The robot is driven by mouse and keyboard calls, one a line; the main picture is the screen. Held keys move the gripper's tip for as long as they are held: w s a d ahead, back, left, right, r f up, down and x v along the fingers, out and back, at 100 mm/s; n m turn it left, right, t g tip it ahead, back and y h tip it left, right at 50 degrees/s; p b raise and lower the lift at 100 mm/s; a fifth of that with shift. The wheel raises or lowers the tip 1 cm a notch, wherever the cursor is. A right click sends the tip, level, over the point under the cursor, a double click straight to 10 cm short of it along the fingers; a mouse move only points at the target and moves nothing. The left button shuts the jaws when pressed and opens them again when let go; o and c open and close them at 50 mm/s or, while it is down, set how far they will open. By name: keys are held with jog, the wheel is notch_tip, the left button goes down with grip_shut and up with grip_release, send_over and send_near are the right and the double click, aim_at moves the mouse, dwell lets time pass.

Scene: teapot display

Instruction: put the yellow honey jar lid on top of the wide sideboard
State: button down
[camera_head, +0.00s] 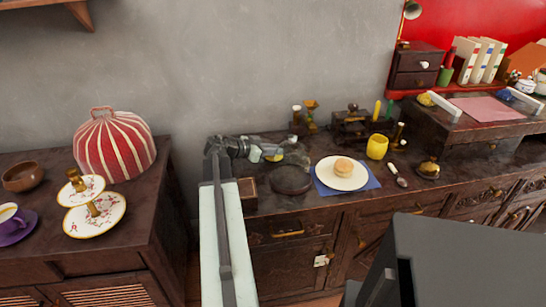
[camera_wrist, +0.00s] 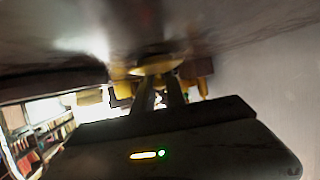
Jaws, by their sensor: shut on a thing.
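The yellow honey jar lid (camera_wrist: 157,67) shows as a yellow disc at the tips of my fingers in the wrist view. My gripper (camera_wrist: 160,82) is shut on it. In the head view my gripper (camera_head: 272,151) is low over the left part of the wide sideboard (camera_head: 330,205), behind a dark round dish (camera_head: 291,181). I cannot tell whether the lid touches the dark top.
A white plate with a bun (camera_head: 342,172) on a blue napkin, a yellow cup (camera_head: 377,147) and a spoon (camera_head: 397,176) stand right of my gripper. Brass and dark items (camera_head: 305,118) stand behind. A separate left cabinet holds a striped tea cosy (camera_head: 113,147).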

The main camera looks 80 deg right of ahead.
jog(key=shift+f, duration=0.25)
jog(key=c, duration=1.4)
grip_release()
jog(key=shift+r, duration=0.1)
jog(key=shift+o, duration=0.2)
jog(key=shift+w+a+r, duration=0.2)
jog(key=shift+a+r, duration=0.05)
jog(key=shift+r, duration=0.15)
jog(key=p+v, duration=0.4)
jog(key=v, duration=0.7)
jog(key=shift+w+a+p, duration=0.1)
jog(key=shift+w+p, duration=0.05)
jog(key=shift+p, duration=0.15)
jog(key=shift+r, duration=0.15)
